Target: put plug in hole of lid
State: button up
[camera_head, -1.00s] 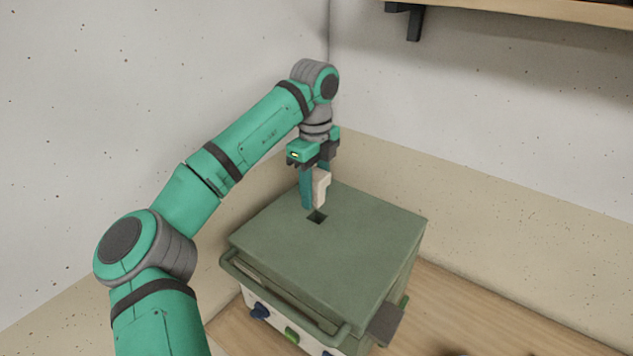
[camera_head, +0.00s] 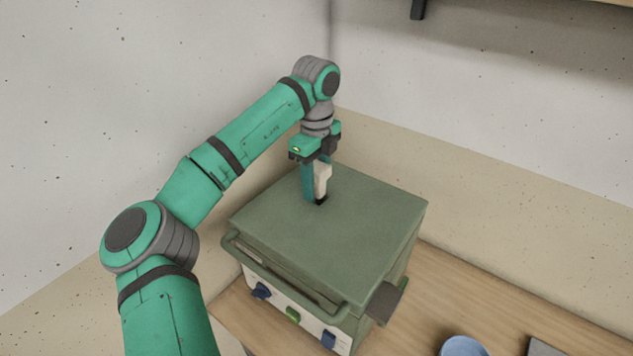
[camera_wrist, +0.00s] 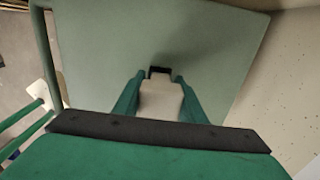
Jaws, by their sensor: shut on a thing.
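A pale cream plug (camera_head: 322,178) is held between the fingers of my gripper (camera_head: 315,190). It stands about upright over the green lid (camera_head: 330,235) of a box-like kiln. The square dark hole (camera_head: 321,200) in the lid shows just under the plug's lower end. In the wrist view the plug (camera_wrist: 160,98) sits between both green fingers, and a dark strip of the hole (camera_wrist: 159,71) shows at its far edge. My gripper is shut on the plug. I cannot tell whether the plug's tip is inside the hole or just above it.
The kiln has a front handle bar (camera_head: 285,280) and several knobs. A dark grey latch (camera_head: 385,302) sticks out at its right. A blue round container (camera_head: 462,346) stands on the wooden table (camera_head: 500,310) at lower right. Walls rise close behind the kiln.

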aim_at(315, 165)
jog(key=shift+f, duration=0.65)
jog(key=o, duration=1.3)
jog(key=shift+f, duration=0.1)
jog(key=shift+o, duration=0.5)
jog(key=shift+w+r, duration=0.1)
jog(key=shift+r, duration=3.35)
jog(key=shift+d+r, duration=0.15)
jog(key=shift+r, duration=0.3)
jog(key=shift+a+r, duration=0.1)
jog(key=shift+a, duration=0.2)
